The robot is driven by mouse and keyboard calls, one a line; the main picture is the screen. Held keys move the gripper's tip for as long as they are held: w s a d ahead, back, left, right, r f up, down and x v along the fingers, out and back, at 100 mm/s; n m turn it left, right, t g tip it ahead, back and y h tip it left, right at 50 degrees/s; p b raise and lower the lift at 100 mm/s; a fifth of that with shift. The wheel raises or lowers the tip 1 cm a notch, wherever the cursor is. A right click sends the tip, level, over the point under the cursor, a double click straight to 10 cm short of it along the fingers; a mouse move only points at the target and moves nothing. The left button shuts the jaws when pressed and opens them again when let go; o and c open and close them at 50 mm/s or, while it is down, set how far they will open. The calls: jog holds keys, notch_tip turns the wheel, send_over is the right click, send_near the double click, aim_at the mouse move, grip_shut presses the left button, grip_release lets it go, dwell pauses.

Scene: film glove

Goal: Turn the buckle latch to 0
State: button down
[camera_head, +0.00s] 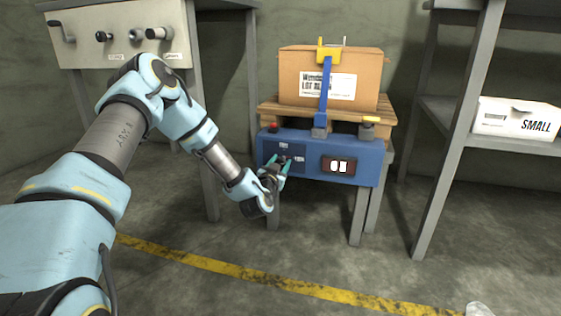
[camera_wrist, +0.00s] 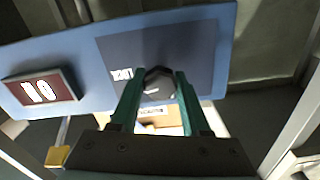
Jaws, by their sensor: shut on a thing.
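A blue control box (camera_head: 309,166) has a dark panel (camera_wrist: 198,45) on its left face, and a dark round knob (camera_wrist: 158,82) with a white mark sits on it. My gripper (camera_head: 279,168) reaches the panel from the lower left. In the wrist view my gripper (camera_wrist: 160,78) has its green fingers shut on the knob, one on each side. The knob is hidden in the head view. A yellow buckle (camera_head: 329,49) tops a blue strap (camera_head: 325,92) over a cardboard box (camera_head: 288,77). I cannot tell which part is the buckle latch.
A red-framed display (camera_head: 339,166) with two white characters is right of the panel. A red button (camera_head: 274,127) and a yellow handle (camera_head: 370,119) sit above. A shelf with a white box (camera_head: 515,118) stands right. Open floor lies in front, crossed by a yellow line (camera_head: 235,270).

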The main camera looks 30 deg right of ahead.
jog(key=n+p, duration=0.2)
jog(key=n, duration=0.2)
jog(key=shift+r+n, duration=0.1)
jog(key=shift+n, duration=0.2)
jog(key=n+p, duration=0.1)
jog(key=n, duration=0.2)
jog(key=shift+n, duration=0.4)
jog(key=n+p, duration=0.1)
jog(key=n, duration=0.2)
jog(key=shift+n, duration=0.3)
jog(key=shift+n+p, duration=0.6)
jog(key=shift+n, duration=1.2)
jog(key=shift+c, duration=1.9)
grip_release()
